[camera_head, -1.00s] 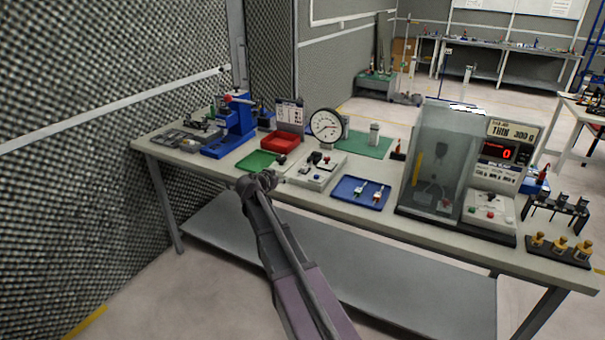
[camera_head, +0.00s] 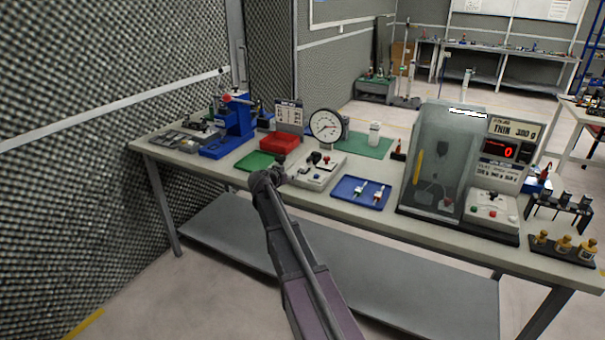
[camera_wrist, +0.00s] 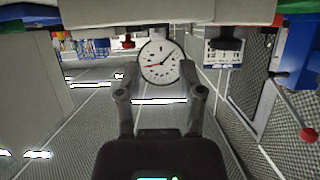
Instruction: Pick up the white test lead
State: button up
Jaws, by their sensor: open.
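A blue tray (camera_head: 345,195) lies on the bench and holds two small slim pieces with white parts, a left one (camera_head: 362,187) and a right one (camera_head: 379,193). They may be test leads, but I cannot tell which is the white one. My gripper (camera_head: 275,170) is over the front of the bench, left of the blue tray and near the green tray (camera_head: 256,160). In the wrist view, which looks upside down, my gripper (camera_wrist: 160,94) has its fingers apart with nothing held. The dial gauge shows beyond them.
A clear-walled cabinet (camera_head: 438,150) stands right of the blue tray. A blue press (camera_head: 238,120) and red bin (camera_head: 280,142) are at left.

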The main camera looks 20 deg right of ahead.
aim_at(299, 173)
jog(key=shift+x, duration=1)
jog(key=shift+d+f+b, duration=0.1)
jog(key=shift+b, duration=0.2)
jog(key=shift+b+x, duration=0.9)
jog(key=shift+x, duration=1.65)
jog(key=shift+s+d, duration=0.1)
jog(key=shift+s, duration=0.1)
grip_shut()
